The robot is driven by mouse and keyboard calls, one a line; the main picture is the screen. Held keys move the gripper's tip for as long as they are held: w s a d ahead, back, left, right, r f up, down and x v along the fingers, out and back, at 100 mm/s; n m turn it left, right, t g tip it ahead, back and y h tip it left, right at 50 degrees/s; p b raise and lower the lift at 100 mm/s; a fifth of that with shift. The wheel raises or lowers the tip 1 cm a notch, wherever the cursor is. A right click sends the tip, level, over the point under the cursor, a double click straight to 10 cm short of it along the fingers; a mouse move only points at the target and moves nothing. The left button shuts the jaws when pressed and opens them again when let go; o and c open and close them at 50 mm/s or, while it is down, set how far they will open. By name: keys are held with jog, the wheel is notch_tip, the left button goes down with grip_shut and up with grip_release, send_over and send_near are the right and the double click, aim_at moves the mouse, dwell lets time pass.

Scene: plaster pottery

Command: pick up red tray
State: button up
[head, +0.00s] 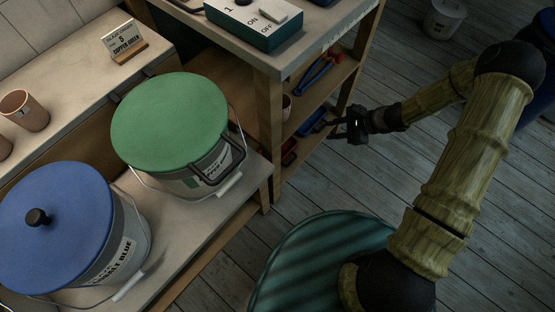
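A small red object (289,153), which may be the red tray, shows on the lower shelf of the wooden shelf unit. Most of it is hidden by the unit's front post and the shelf above. My gripper (331,130) is at the right, open side of the unit, pointing left toward the shelves. Its two dark fingers appear apart, with nothing visible between them. It is apart from the red object, to its upper right in the picture.
A blue tray (313,122) lies on the shelf close to my gripper. Red-and-blue-handled pliers (318,76) lie on the shelf above. Green-lidded (168,120) and blue-lidded (60,225) buckets stand at left.

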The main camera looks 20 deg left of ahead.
jog(key=w+f+m+t+y+b, duration=0.1)
jog(key=w+f+m+t+b, duration=0.1)
jog(key=f, duration=0.6)
jog(key=w+a+f+m+t+y+b, duration=0.1)
jog(key=f+m+b, duration=0.3)
jog(key=f, duration=0.5)
jog(key=w+a+f+m+t+b, duration=0.1)
jog(key=w+f+m+t+b, duration=0.1)
jog(key=f+b, duration=0.5)
jog(key=shift+w+a+f+m+t+y, duration=0.35)
jog(key=shift+w+f+m, duration=0.3)
jog(key=shift+w+m, duration=0.25)
jog(key=shift+d, duration=0.1)
jog(key=b+x, duration=0.3)
jog(key=x, duration=0.2)
jog(key=b+x, duration=0.4)
jog(key=x, duration=0.2)
jog(key=shift+s+f, duration=0.1)
jog(key=shift+f, duration=0.15)
jog(key=shift+w+a, duration=0.25)
jog(key=shift+a, duration=0.3)
